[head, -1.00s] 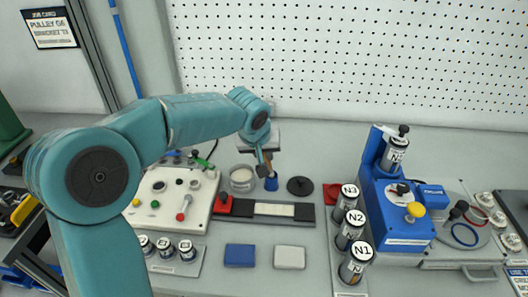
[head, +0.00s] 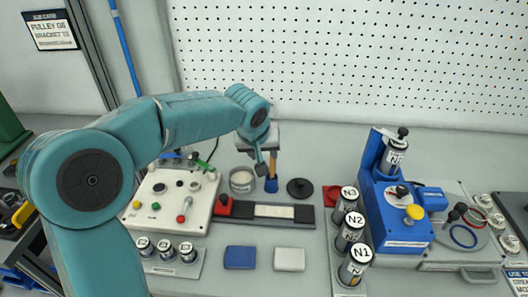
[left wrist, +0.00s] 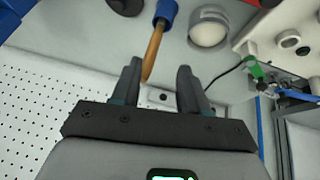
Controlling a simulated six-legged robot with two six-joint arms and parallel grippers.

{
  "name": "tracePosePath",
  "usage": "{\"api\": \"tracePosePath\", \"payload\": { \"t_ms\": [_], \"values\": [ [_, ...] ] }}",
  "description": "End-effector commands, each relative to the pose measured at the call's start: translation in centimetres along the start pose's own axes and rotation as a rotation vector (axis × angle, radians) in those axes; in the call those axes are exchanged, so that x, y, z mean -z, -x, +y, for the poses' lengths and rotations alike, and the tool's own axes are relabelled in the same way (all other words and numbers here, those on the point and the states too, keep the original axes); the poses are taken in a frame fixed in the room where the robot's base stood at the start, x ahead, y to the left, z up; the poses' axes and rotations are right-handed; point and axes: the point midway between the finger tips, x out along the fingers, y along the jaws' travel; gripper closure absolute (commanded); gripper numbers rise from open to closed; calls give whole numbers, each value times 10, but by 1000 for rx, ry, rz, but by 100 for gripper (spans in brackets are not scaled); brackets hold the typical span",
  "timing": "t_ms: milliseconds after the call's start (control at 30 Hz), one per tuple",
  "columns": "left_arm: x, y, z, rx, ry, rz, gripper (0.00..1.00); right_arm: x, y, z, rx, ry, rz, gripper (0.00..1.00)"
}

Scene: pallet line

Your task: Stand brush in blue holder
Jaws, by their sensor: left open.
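The brush (head: 273,164) stands in the small blue holder (head: 271,184) on the bench, its wooden handle pointing up. In the left wrist view the brush handle (left wrist: 154,48) runs out of the blue holder (left wrist: 166,11), and its free end shows between my fingertips. My left gripper (head: 261,167) is beside the handle, on its left in the head view. In the left wrist view my left gripper (left wrist: 159,72) is open, with a gap around the handle's end and nothing gripped. The lower end of the brush is hidden inside the holder. My right gripper is not in view.
A white jar (head: 241,181) stands left of the holder and a black disc (head: 300,188) lies right of it. A dark strip (head: 307,213) lies in front. A control panel (head: 168,203) is at left, a blue machine (head: 402,215) at right.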

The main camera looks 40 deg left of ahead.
Motion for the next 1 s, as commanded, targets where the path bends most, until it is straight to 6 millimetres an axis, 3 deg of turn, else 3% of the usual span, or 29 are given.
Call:
{"api": "tracePosePath", "payload": {
  "t_ms": [200,433,600,1000],
  "values": [
    [0,56,0,-6,1,8,56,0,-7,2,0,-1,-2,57],
    [-1,97,0,-4,-1,5,56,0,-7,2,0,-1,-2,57],
    [-1,108,0,-2,-1,3,56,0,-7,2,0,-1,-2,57],
    [-1,108,0,-2,0,2,56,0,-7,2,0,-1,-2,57]
  ]
}}
